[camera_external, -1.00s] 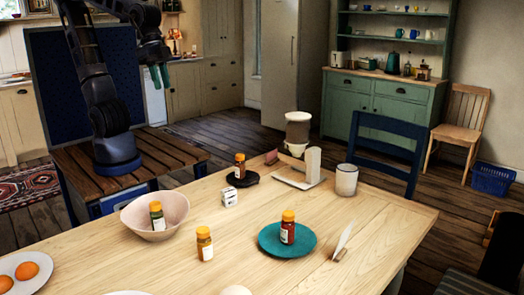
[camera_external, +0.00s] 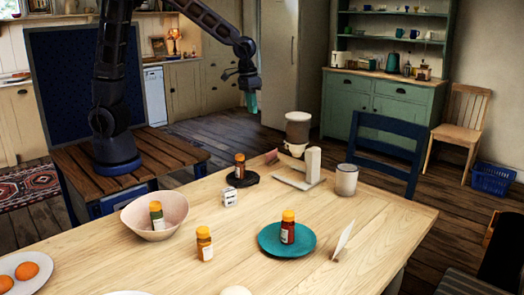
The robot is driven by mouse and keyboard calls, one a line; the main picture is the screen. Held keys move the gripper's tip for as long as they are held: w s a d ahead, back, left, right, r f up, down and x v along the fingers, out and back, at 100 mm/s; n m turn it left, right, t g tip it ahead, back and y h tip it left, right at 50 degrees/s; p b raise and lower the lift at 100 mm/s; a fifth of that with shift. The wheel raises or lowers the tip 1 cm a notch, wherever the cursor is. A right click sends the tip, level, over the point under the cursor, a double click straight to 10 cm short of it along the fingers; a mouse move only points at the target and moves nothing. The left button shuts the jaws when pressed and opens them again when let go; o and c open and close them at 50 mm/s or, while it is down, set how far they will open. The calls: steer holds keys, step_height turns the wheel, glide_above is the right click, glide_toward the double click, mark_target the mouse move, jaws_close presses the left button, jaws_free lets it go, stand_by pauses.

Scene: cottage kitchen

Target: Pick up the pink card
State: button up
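A small pink card (camera_external: 271,157) stands near the far edge of the wooden table, left of a white stand. It is small in this view, and its lower part is hard to make out. My gripper (camera_external: 252,104), with teal fingers, hangs pointing down in the air beyond the table's far edge, above and a little left of the pink card in the picture. I see nothing held in it. The fingers overlap in this view, so their opening does not show.
Near the card are a white stand (camera_external: 313,166), a brown-and-white canister (camera_external: 298,127), a jar on a black base (camera_external: 240,167) and a white cup (camera_external: 346,180).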

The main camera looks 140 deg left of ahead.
steer(key=s+a+f+n, duration=0.35)
steer(key=a+f, duration=0.55)
steer(key=a, duration=0.3)
steer(key=n+g, duration=0.2)
steer(key=n, duration=0.1)
glide_above(272, 152)
step_height(272, 152, down, 9)
steer(key=shift+s+f, duration=0.1)
steer(key=shift+f, duration=0.5)
step_height(272, 152, down, 10)
steer(key=shift+a+r, duration=0.1)
steer(key=shift+c, duration=0.5)
jaws_close()
